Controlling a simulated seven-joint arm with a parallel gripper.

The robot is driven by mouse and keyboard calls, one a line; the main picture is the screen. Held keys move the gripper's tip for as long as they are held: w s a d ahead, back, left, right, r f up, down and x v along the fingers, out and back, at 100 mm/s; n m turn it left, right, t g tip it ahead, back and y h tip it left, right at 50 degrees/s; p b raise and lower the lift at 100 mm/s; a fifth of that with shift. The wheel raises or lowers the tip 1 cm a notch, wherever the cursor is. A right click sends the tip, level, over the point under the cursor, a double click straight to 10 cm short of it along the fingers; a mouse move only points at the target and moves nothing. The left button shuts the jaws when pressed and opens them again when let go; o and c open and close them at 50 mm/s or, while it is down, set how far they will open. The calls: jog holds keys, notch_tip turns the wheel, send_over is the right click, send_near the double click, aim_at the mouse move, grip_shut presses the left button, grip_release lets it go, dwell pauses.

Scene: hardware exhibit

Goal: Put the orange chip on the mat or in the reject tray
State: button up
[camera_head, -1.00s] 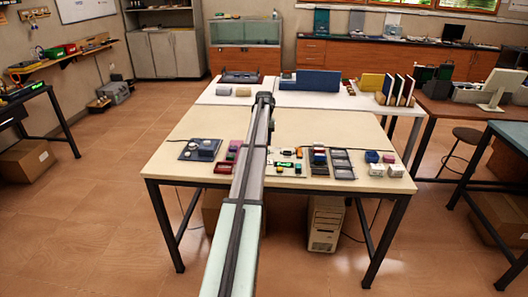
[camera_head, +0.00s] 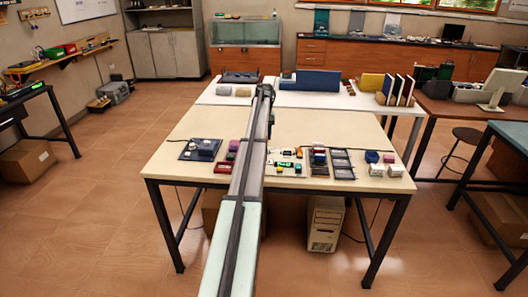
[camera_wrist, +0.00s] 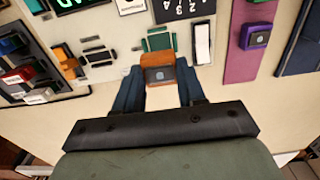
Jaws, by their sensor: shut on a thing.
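In the wrist view my gripper (camera_wrist: 160,82) is shut on an orange chip (camera_wrist: 184,77) with a grey, marked face. The dark blue fingers stand on either side of it. The chip is beside a green-edged slot (camera_wrist: 158,41) on a pale board; I cannot tell whether it touches the board. A purple mat (camera_wrist: 240,68) lies to the right, with a purple chip (camera_wrist: 256,37) on it. In the head view my arm hides the held chip and the fingertips.
In the wrist view a divided dark rack (camera_wrist: 42,52) with several chips is at the left, and a dark blue mat (camera_wrist: 300,45) at the far right. In the head view small blocks (camera_head: 385,170) stand at the table's right. The table's front strip is mostly bare.

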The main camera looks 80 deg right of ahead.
jog(key=shift+n, duration=0.5)
jog(key=w, duration=0.5)
jog(key=w+a, duration=0.1)
jog(key=w, duration=0.1)
jog(key=shift+w+r, duration=0.2)
jog(key=shift+w, duration=0.15)
jog(key=shift+n, duration=0.3)
jog(key=w+a, duration=0.1)
jog(key=w, duration=0.1)
jog(key=w+a, duration=0.3)
jog(key=shift+w+r, duration=0.1)
jog(key=shift+w, duration=0.25)
jog(key=shift+m, duration=0.8)
jog(key=w+a, duration=0.1)
jog(key=a, duration=0.2)
jog(key=w+a, duration=0.1)
jog(key=a, duration=0.2)
jog(key=w+a, duration=0.1)
jog(key=a, duration=0.1)
jog(key=shift+a+f, duration=0.2)
jog(key=shift+a, duration=0.2)
jog(key=shift+f, duration=3)
jog(key=shift+f, duration=0.65)
